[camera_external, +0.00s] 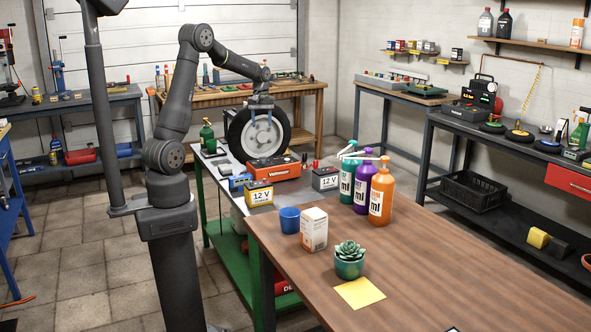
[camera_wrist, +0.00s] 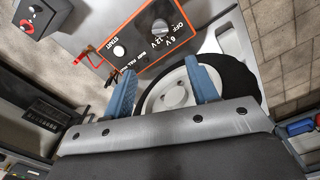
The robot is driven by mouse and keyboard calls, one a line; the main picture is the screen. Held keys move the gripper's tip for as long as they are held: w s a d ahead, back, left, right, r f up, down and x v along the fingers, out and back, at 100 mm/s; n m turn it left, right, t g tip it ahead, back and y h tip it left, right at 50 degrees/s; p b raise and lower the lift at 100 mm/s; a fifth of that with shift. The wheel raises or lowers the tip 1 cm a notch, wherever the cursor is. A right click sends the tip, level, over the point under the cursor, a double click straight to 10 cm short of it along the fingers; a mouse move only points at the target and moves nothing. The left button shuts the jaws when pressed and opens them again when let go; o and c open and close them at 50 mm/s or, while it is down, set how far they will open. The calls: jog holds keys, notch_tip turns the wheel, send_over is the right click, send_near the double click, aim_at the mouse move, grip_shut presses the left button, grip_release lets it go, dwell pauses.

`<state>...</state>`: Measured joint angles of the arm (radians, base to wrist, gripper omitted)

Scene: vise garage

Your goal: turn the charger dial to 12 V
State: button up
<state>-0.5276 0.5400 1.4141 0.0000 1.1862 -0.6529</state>
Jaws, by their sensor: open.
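The charger (camera_external: 272,169) is an orange and black box on the grey bench in the external view. Its orange-edged dark panel (camera_wrist: 137,52) shows at the top of the wrist view. The light round dial (camera_wrist: 159,27) sits there beside the labels OFF, 6 V and 12 V; which mark it points to I cannot tell. A round START button (camera_wrist: 118,50) lies to its left. My gripper (camera_wrist: 162,87) is open, its two blue fingers apart with nothing held between them. In the external view my gripper (camera_external: 262,103) hangs in front of the wheel, above the charger.
A wheel with a black tyre (camera_external: 237,134) stands right behind the charger. A yellow 12 V battery (camera_external: 259,194) and a grey one (camera_external: 326,179) stand close by. Red clamps (camera_wrist: 86,56) lie beside the charger. Bottles (camera_external: 380,195) stand on the wooden table.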

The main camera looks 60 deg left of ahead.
aim_at(263, 160)
notch_tip(263, 160, down, 17)
dwell(0.4)
jog(key=c, duration=1)
jog(key=shift+o, duration=0.2)
